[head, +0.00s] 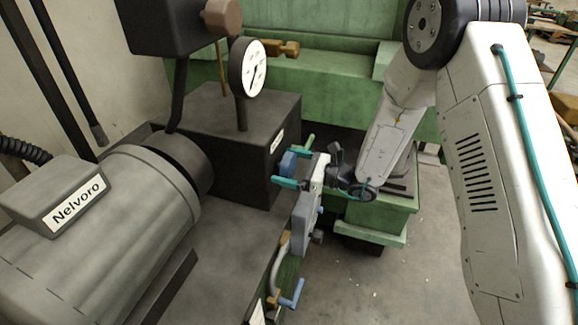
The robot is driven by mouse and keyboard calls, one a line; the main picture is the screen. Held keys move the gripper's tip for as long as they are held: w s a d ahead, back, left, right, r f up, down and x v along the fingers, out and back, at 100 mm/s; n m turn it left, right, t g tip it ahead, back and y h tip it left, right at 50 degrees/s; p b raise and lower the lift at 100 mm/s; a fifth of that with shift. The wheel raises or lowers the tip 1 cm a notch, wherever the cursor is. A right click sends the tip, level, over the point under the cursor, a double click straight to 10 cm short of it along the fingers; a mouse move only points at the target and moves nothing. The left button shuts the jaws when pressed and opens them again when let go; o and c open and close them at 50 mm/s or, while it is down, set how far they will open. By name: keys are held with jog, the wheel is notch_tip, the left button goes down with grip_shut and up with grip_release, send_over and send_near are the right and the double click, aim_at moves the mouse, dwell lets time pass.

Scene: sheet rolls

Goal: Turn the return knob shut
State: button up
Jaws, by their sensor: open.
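A blue knob (288,162) sits on the right side of the dark block (232,135), near a small white label. The label is too small to read, so I cannot tell for sure that this is the return knob. My gripper (294,163) has teal fingers and is open. Its fingers reach toward the block, one above and one below the blue knob, and whether they touch it is unclear. The knob's right side is partly hidden by the gripper.
A grey motor (110,240) marked Nelvoro fills the left. A round gauge (247,67) stands on the block. A blue-handled lever (291,295) is below the gripper. A green machine body (330,90) stands behind. Bare floor (400,275) lies at right.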

jog(key=c, duration=1)
